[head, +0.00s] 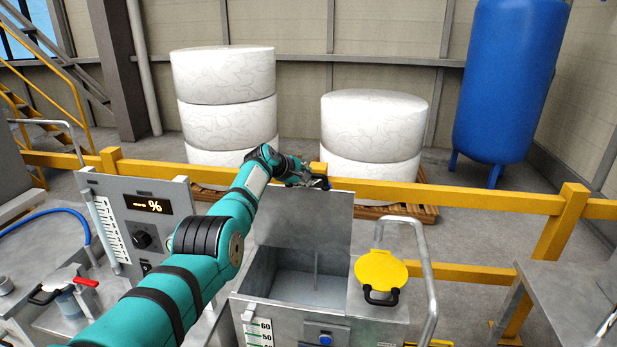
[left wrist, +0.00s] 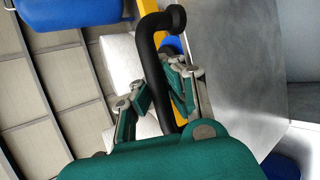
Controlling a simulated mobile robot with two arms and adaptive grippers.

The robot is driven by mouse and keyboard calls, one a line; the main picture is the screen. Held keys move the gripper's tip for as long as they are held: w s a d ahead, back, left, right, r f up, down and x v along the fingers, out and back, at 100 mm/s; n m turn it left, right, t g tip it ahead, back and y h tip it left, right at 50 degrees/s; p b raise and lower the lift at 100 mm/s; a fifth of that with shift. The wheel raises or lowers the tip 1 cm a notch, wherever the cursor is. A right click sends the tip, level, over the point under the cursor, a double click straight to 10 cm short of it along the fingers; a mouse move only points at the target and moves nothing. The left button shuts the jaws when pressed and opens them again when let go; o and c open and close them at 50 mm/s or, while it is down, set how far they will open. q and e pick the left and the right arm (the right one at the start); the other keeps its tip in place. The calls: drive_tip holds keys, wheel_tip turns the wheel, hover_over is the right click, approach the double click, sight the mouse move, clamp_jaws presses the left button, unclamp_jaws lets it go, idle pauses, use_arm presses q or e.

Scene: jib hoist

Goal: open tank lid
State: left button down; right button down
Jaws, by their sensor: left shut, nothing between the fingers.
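The grey metal tank lid (head: 302,222) stands raised, nearly upright, at the back of the tank (head: 243,305). The tank's mouth is open and its inside shows. My left gripper (head: 318,182) is at the lid's upper edge, shut with nothing held. In the left wrist view, a black curved handle (left wrist: 147,60) runs close by the fingers of the left gripper (left wrist: 160,96), beside the lid's flat metal face (left wrist: 240,60). Whether the fingers touch the handle is hard to tell. My right gripper is not in view.
A yellow round cap (head: 381,269) with a black handle sits right of the tank mouth, beside a bent grey rail (head: 428,270). A control panel (head: 140,225) stands left. A yellow barrier (head: 470,197) runs behind, with white rolls (head: 372,130) and a blue vessel (head: 508,80) beyond.

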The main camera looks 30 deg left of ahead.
use_arm(q)
drive_tip(key=shift+w+r, duration=0.15)
drive_tip(key=shift+r, duration=0.45)
drive_tip(key=c, duration=1.3)
unclamp_jaws()
drive_tip(key=shift+s+r, duration=0.1)
drive_tip(key=shift+s, duration=0.1)
drive_tip(key=shift+s+d, duration=0.1)
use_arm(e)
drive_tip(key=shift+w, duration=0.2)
use_arm(q)
drive_tip(key=shift+f, duration=0.25)
drive_tip(key=v, duration=1.2)
